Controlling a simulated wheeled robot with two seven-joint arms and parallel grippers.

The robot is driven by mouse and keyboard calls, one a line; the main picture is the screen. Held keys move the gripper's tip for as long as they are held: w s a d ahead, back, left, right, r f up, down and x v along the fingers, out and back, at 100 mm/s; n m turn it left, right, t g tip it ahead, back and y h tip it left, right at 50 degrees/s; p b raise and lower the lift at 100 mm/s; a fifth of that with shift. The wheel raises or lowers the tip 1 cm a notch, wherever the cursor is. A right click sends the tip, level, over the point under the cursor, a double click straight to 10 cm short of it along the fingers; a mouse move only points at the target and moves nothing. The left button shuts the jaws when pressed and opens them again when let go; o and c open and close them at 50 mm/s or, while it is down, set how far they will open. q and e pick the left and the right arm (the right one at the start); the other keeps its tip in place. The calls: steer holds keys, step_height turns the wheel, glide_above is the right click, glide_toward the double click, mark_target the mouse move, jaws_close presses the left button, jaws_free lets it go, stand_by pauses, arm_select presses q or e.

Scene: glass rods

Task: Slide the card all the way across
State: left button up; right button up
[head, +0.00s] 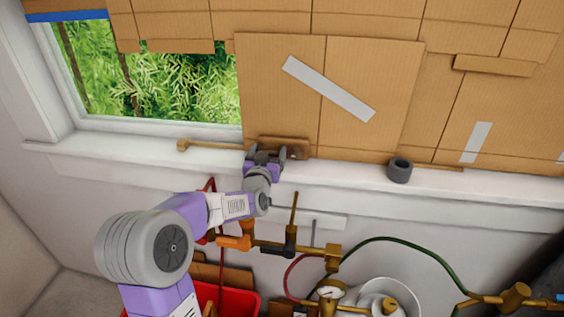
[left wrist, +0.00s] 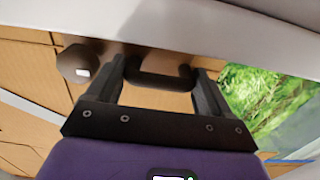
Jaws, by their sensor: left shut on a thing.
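The card is a large cardboard panel (head: 370,70) standing on the window sill, with a diagonal strip of pale tape on it. It covers the middle of the window, and greenery shows through bare glass to its left. A brown handle (head: 297,147) sits at its lower left. My left gripper (head: 266,153) is at this handle, low against the card. In the left wrist view, the two fingers of my left gripper (left wrist: 160,84) are shut on the dark handle bar (left wrist: 158,77). Part of the handle is hidden behind the fingers. My right gripper is not in view.
A dark grey roll (head: 399,170) stands on the white sill (head: 345,172) right of the gripper. A thin wooden rod lies along the sill at the left. Below are brass pipes and valves, hoses (head: 430,245), and a red bin (head: 238,303).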

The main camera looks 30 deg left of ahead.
arm_select(q)
steer(key=shift+s+a, duration=0.25)
steer(key=shift+a, duration=0.3)
steer(key=o, duration=1.4)
steer(key=v, duration=0.7)
steer(key=shift+s, duration=0.25)
steer(key=shift+d, duration=0.1)
